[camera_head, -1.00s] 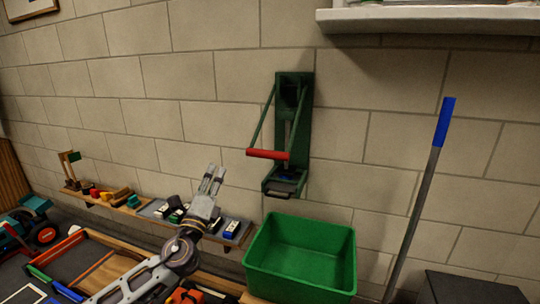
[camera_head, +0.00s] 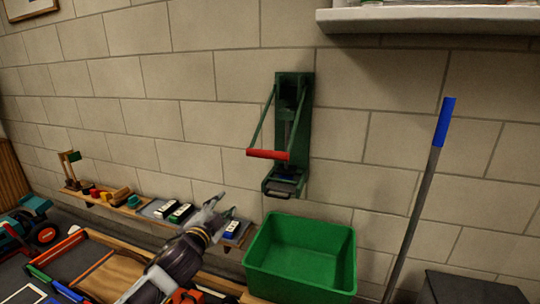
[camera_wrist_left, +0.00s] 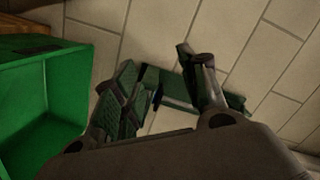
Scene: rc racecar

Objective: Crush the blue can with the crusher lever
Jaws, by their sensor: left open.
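The green crusher (camera_head: 301,110) is fixed to the brick wall. Its lever ends in a red handle (camera_head: 262,154), which sticks out to the left at the crusher's lower half. A small dark blue patch (camera_head: 287,172) shows low in the crusher, above its bottom tray; it may be the blue can, but it is too small and dark to tell its shape. My left gripper (camera_head: 222,208) is open and empty, below and left of the crusher, apart from the handle. In the left wrist view its fingers (camera_wrist_left: 158,75) are spread, with green crusher parts behind them. My right gripper is not in view.
A green bin (camera_head: 300,285) stands below the crusher. A low wooden shelf with toy cars (camera_head: 180,213) runs along the wall behind my gripper. A blue-handled pole (camera_head: 444,120) leans at the right. A white shelf (camera_head: 430,20) juts out above.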

